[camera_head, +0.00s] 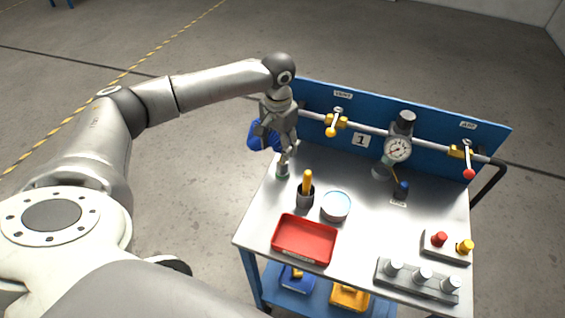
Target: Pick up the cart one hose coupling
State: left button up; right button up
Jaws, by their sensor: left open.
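The cart (365,215) has a metal top and a blue back panel with a "1" plate (361,141). A small grey-green cylindrical piece (283,172), which looks like the hose coupling, stands at the top's back left. My left gripper (288,158) points down just above it, open, with its fingertips close to the piece. I cannot tell whether they touch it. The gripper partly covers a blue object (260,136) at the panel's left end. My right gripper is not in view.
Near the gripper stand a dark cup with a yellow handle (306,186), a round pale-blue-topped container (336,206) and a red tray (304,240). A gauge (397,149), a yellow-handled valve (335,125) and a red-tipped valve (465,158) sit along the back pipe. A grey block with knobs (417,281) lies front right.

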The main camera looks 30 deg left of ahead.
aim_at(282, 165)
pick_arm(q)
jog(key=shift+w+d+f, duration=0.1)
jog(key=shift+w+f, duration=0.15)
jog(key=shift+f, duration=0.5)
jog(key=f, duration=0.1)
jog(key=f+p, duration=0.1)
jog(key=f, duration=0.2)
jog(key=shift+w+d+f+p, duration=0.15)
jog(key=shift+d+f+p, duration=0.1)
jog(key=shift+f+p, duration=0.15)
jog(key=c, duration=0.9)
jog(key=shift+c, duration=0.7)
jog(key=shift+w, duration=0.1)
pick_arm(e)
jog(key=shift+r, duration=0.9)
